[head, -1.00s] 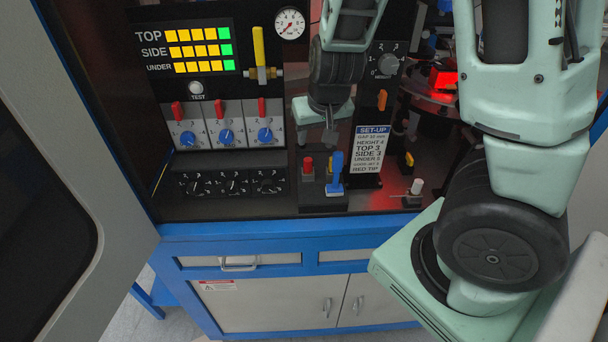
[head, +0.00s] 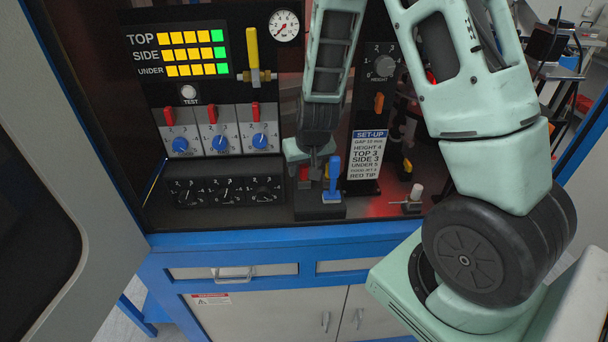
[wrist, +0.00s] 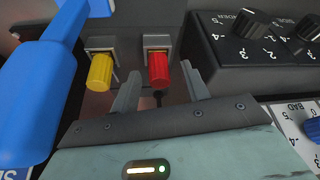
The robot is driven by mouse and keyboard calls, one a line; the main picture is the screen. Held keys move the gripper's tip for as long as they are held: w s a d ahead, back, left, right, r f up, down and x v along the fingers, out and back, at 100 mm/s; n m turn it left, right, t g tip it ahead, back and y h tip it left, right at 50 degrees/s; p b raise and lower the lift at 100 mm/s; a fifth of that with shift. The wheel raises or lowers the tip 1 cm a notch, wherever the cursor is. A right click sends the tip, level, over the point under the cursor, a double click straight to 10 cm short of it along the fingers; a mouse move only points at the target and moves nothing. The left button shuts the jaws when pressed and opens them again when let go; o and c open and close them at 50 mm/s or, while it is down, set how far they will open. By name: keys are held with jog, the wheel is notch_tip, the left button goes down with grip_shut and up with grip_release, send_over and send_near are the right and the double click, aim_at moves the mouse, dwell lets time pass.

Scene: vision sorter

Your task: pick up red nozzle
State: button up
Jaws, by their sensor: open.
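The red nozzle (wrist: 159,68) sits in a grey holder in the wrist view, beside a yellow nozzle (wrist: 101,71) in its own holder. My gripper (wrist: 161,76) is open, its two fingertips on either side of the red nozzle in that picture, nothing held. I cannot tell how far the fingers reach along it. In the head view a small part of the red nozzle (head: 304,173) shows at the left of my gripper (head: 316,172), which hides the rest.
A large blue lever (head: 333,178) stands close to the nozzles, and fills the wrist view's left side. A black box with dials (head: 225,191) is on the other side. The set-up sign (head: 367,155) stands to the right.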

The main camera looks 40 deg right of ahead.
jog(key=shift+w+f, duration=0.1)
jog(key=shift+f, duration=0.25)
grip_shut()
jog(key=shift+r, duration=0.1)
